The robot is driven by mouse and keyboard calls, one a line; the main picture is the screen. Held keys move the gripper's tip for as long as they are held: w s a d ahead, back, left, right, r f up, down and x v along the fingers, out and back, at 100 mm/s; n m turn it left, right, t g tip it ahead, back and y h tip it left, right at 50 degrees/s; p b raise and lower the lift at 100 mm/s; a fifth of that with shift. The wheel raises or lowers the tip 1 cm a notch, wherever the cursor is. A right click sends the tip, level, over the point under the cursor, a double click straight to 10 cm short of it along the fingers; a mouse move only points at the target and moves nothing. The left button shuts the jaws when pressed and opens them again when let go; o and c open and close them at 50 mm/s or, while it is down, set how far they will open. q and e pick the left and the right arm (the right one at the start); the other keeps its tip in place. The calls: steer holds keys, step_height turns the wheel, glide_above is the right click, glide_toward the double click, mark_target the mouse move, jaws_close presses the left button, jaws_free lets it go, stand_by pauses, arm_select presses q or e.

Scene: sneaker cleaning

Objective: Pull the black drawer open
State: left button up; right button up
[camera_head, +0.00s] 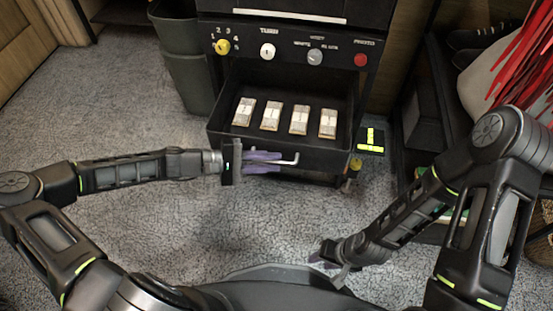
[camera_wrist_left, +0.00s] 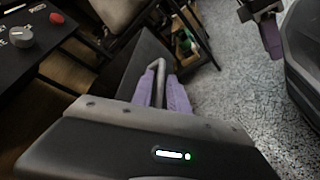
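The black drawer (camera_head: 222,141) stands pulled out from the black cabinet, its inside visible from above. Several small light blocks (camera_head: 270,116) lie in a row in it. My left gripper (camera_head: 268,160) is at the drawer's front, with its purple fingers around the pale metal handle (camera_head: 289,162). In the left wrist view the handle bar (camera_wrist_left: 159,78) runs between the two fingers, which close in on it from both sides. My right gripper (camera_head: 326,257) hangs low over the carpet at the lower middle, away from the drawer; its finger opening is unclear.
The cabinet panel above has a yellow knob (camera_head: 222,46), a white knob (camera_head: 267,51), a grey knob (camera_head: 315,57) and a red knob (camera_head: 360,60). A dark bin (camera_head: 192,80) stands left of the cabinet. A shelf with shoes is at right. Carpet in front of the drawer is clear.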

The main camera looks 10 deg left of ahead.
arm_select(q)
steer(key=p+v, duration=0.1)
steer(key=v, duration=0.4)
steer(key=shift+s+a, duration=0.1)
steer(key=shift+a, duration=0.25)
steer(key=shift+a, duration=0.1)
